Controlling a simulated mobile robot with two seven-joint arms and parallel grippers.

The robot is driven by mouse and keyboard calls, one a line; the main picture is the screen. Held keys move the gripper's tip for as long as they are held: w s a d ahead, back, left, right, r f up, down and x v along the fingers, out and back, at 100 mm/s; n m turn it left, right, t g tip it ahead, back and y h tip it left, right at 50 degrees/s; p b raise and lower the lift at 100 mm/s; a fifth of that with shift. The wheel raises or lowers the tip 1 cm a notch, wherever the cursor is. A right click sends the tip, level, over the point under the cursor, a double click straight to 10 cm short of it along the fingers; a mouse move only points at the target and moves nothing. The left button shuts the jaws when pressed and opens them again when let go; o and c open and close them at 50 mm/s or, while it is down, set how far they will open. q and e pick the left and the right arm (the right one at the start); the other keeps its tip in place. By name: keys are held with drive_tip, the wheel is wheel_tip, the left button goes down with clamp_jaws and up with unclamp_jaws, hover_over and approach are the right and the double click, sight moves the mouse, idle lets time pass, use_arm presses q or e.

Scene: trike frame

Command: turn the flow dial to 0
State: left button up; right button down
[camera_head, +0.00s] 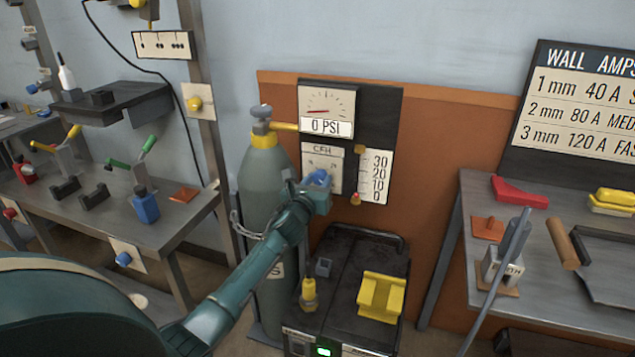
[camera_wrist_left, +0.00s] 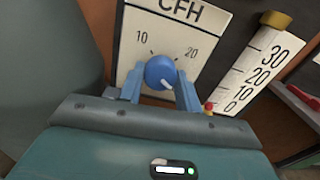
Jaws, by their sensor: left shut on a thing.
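The flow dial is a round blue knob (camera_wrist_left: 160,72) on a white plate marked CFH (camera_wrist_left: 180,25). It also shows in the head view (camera_head: 318,177), low on the gauge panel. Its white mark points down and to the right in the left wrist view. The numbers 10 and 20 show above the knob; any lower numbers are hidden by the gripper. My left gripper (camera_wrist_left: 159,88) is shut on the knob, one finger on each side. In the head view my left arm reaches up to it from below left. My right gripper is not in view.
A flow scale (camera_head: 376,178) marked 0 to 30 stands right of the dial. A pressure gauge (camera_head: 326,105) above reads 0 PSI. A grey-green gas cylinder (camera_head: 262,185) stands close on the left. A black machine (camera_head: 345,260) with a yellow block (camera_head: 381,297) stands below.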

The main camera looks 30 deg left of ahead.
use_arm(q)
drive_tip(key=shift+c, duration=1)
